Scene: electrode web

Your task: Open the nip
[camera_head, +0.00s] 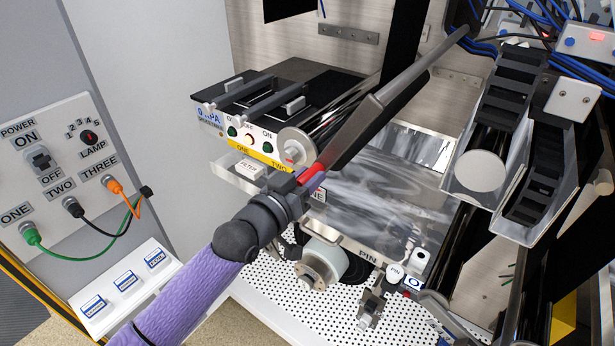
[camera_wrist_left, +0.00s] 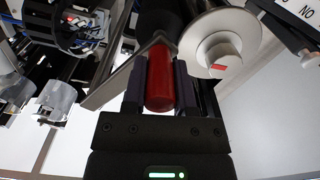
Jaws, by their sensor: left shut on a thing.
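My left gripper (camera_head: 301,184) is at the middle of the head view, its purple-sleeved arm coming from the lower left. It is shut on a red handle (camera_head: 311,173), which sits on a long dark and grey lever bar (camera_head: 375,110) running up to the right. In the left wrist view the red handle (camera_wrist_left: 160,80) stands between the two dark fingers (camera_wrist_left: 160,92). A metal nip roller (camera_head: 330,117) with a round end cap (camera_head: 296,148) lies just behind the lever. The gap at the roller is hidden by the lever. My right gripper does not show.
A panel (camera_head: 60,150) with switches and cables stands on the left. A shiny metal plate (camera_head: 390,200) labelled PIN lies right of my gripper. A white roller (camera_head: 322,262) and a pin fixture (camera_head: 375,295) are below. Dark cable chains (camera_head: 510,85) hang at the right.

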